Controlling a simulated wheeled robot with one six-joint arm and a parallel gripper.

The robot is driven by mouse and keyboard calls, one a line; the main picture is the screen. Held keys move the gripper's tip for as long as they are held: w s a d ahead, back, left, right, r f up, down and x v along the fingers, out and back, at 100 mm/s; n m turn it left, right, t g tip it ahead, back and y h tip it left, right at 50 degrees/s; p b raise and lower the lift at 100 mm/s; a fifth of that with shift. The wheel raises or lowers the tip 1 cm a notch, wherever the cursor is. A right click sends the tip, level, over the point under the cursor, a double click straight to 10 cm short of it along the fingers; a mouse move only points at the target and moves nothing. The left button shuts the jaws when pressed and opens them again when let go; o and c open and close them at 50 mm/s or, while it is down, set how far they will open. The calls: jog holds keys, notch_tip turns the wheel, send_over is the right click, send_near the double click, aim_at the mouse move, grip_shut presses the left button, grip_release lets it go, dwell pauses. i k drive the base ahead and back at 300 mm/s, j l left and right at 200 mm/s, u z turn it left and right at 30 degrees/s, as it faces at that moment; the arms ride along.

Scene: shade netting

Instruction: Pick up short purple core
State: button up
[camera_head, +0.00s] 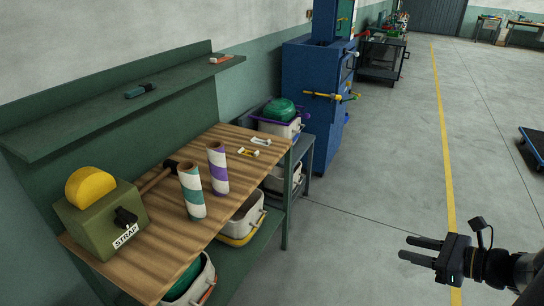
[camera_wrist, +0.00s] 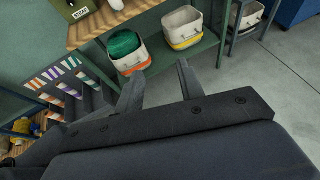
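A purple-and-white striped core (camera_head: 217,168) stands upright on the wooden bench top (camera_head: 240,190). A teal-and-white striped core (camera_head: 193,190) stands beside it, to its left and nearer; they look similar in height. In the wrist view, several striped pieces in orange, purple and teal show in a dark rack at the left, including a purple one (camera_wrist: 53,73); their lengths are hard to judge. My gripper (camera_head: 404,247) is over the floor at the lower right, well away from the bench. Its fingers are apart and empty, as the wrist view also shows (camera_wrist: 160,70).
A green strap box (camera_head: 100,220) with a yellow roll and a hammer (camera_head: 155,180) are on the bench left of the cores. Small tools (camera_head: 255,146) lie at its far end. Bins (camera_head: 240,222) sit on the lower shelf. A shelf (camera_head: 120,108) overhangs behind.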

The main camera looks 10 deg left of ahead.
aim_at(218, 169)
jog(key=i+u, duration=0.35)
jog(key=u, duration=0.15)
jog(key=i+l+u, duration=0.1)
jog(key=i+u, duration=0.25)
jog(key=u, duration=0.15)
jog(key=i+l+u, duration=0.25)
jog(key=u, duration=0.25)
jog(key=i+l+u, duration=0.3)
jog(key=i+l, duration=0.1)
jog(key=i, duration=0.05)
